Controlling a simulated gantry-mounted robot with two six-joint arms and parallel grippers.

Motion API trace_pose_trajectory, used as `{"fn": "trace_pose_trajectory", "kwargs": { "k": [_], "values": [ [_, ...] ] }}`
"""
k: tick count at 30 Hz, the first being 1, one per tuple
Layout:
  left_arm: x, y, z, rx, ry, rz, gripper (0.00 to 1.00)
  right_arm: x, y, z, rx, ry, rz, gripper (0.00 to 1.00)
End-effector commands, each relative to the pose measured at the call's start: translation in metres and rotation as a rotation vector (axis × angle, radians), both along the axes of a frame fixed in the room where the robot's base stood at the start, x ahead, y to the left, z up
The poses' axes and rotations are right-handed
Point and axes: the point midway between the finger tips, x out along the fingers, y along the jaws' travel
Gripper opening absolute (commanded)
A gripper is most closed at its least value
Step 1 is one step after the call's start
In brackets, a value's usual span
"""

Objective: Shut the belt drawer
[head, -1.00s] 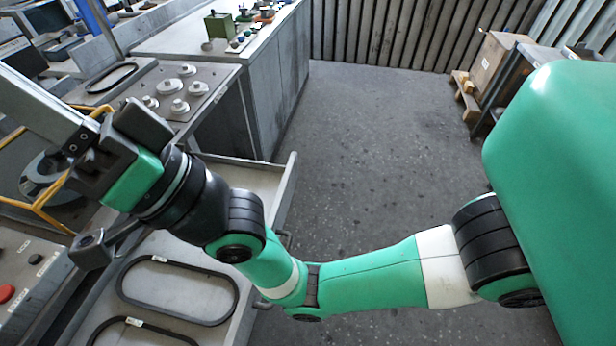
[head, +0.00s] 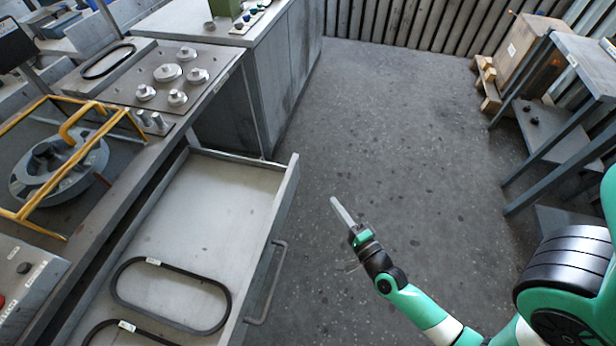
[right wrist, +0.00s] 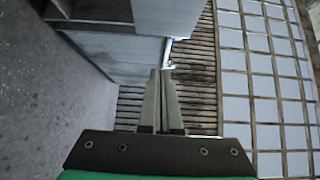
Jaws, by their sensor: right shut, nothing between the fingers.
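The belt drawer (head: 212,202) is pulled out from the bench at the left in the head view. Two black belts lie in it, one nearer the middle (head: 118,292) and one cut off by the bottom edge. The drawer's handle (head: 266,284) is on its right-hand front face. My right gripper (head: 339,208) is to the right of the drawer front, over the floor, shut and empty, apart from the handle. In the right wrist view its fingers (right wrist: 161,90) are together with nothing between them. My left gripper is not in view.
The bench top above the drawer holds a panel of metal knobs (head: 168,72) and a yellow guard frame (head: 70,135) around a round housing. A grey cabinet (head: 275,75) stands beyond the drawer. A shelf table (head: 585,65) stands at the right. The floor between is clear.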

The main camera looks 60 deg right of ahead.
Motion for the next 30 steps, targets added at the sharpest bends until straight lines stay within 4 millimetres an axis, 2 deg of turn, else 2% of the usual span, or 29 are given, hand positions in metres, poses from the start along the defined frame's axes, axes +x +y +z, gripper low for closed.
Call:
{"fn": "trace_pose_trajectory", "kwargs": {
  "k": [5,15,18,21,30],
  "values": [
    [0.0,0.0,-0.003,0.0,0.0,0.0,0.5,0.02,-0.015,0.001,-0.002,-0.005,-0.001,0.0],
    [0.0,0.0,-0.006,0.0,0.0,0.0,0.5,0.081,-0.057,0.001,-0.003,-0.004,0.0,0.0],
    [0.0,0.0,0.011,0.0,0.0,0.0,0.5,0.099,-0.052,0.006,-0.001,-0.001,0.007,0.0],
    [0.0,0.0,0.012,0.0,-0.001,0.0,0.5,0.111,-0.05,0.003,-0.001,-0.002,0.006,0.0],
    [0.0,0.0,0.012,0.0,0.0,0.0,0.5,0.119,-0.049,0.0,-0.002,0.0,0.002,0.0]
  ]
}}
